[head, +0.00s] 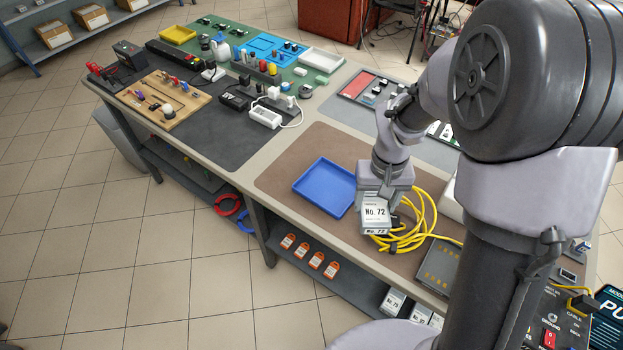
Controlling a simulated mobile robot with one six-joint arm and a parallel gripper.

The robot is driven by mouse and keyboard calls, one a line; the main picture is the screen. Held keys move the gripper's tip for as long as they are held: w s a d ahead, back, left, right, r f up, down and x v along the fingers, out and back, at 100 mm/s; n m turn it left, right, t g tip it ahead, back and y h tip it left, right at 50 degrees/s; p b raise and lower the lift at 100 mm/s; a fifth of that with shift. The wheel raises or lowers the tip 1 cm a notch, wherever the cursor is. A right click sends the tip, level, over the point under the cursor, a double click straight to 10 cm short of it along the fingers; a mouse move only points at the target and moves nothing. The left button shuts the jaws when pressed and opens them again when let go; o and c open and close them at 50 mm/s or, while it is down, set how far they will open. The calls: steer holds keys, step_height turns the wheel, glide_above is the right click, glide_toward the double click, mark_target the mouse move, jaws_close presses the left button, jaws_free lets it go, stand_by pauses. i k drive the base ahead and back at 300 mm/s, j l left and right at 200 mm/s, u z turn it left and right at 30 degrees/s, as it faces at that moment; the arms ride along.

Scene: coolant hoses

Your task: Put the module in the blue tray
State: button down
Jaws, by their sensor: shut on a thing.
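The module is a light grey box labelled "No. 72" (375,212), in the head view right of centre. My gripper (384,192) points down over it and is shut on it; the fingers are mostly hidden by the wrist and the module. The blue tray (312,203) lies on the brown mat just left of the module and looks empty. The module is beside the tray's right side in the picture; I cannot tell how high it is above the mat.
A coiled yellow cable (418,225) lies right of the module. A dark grey flat box (440,264) lies nearer the table's right end. The brown mat (318,150) is bare behind the tray. A white power strip (265,117) and tools crowd the table further left.

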mark_target(321, 180)
steer(key=i+j, duration=0.15)
steer(key=j, duration=0.25)
steer(key=i+j, duration=0.2)
steer(key=j, duration=0.2)
steer(key=i+j, duration=0.15)
steer(key=j, duration=0.25)
